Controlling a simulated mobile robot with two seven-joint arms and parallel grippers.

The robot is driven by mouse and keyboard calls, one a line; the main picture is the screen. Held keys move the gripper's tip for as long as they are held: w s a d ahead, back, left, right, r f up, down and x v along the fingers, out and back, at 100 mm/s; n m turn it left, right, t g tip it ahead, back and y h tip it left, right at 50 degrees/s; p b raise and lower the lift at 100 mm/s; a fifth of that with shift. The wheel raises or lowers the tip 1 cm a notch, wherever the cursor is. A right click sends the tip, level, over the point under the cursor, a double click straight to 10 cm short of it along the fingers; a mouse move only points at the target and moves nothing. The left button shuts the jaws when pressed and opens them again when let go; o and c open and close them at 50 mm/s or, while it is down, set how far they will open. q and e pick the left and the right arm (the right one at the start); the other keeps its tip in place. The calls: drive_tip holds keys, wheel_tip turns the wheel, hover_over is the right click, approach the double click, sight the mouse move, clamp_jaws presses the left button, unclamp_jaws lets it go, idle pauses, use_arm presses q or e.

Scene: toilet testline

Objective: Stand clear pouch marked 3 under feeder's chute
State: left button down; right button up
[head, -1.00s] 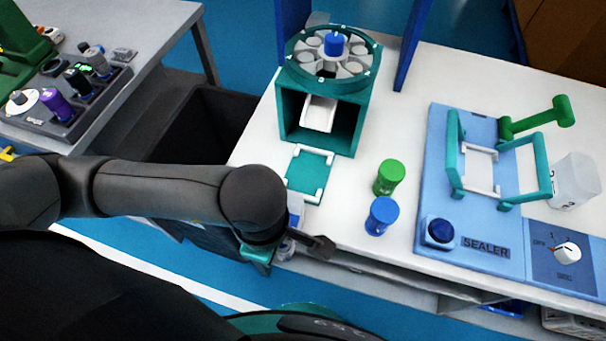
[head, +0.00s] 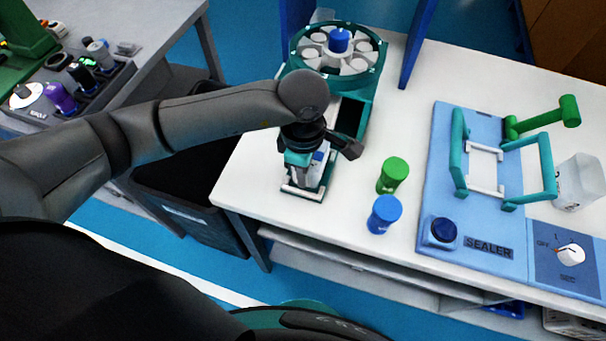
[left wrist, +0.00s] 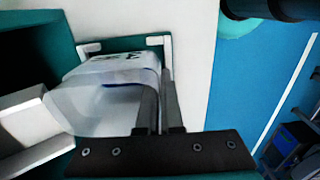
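The clear pouch (left wrist: 100,105) shows large in the left wrist view, open mouth towards the camera, with a dark mark on its far face that I cannot read surely. My left gripper (left wrist: 160,110) is shut on its right side. In the head view the left gripper (head: 318,160) is over the teal pad with white corner brackets (head: 302,192), in front of the feeder (head: 352,112). The pouch is mostly hidden there by the gripper. The feeder's white chute (left wrist: 28,125) is left of the pouch in the wrist view. Whether the pouch touches the pad is unclear. My right gripper is out of view.
The blue sealer (head: 485,235) with teal handles lies further right, beside a clear container (head: 578,182). A dark bin (head: 185,190) stands below the table's left edge.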

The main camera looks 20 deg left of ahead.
use_arm(q)
drive_tip(key=shift+s+f, duration=0.1)
drive_tip(key=shift+f, duration=0.25)
drive_tip(key=shift+f, duration=0.15)
drive_tip(key=c, duration=1.1)
unclamp_jaws()
drive_tip(key=shift+r, duration=0.35)
wheel_tip(320, 180, up, 12)
drive_tip(key=shift+f+p, duration=0.15)
drive_tip(key=shift+p, duration=0.65)
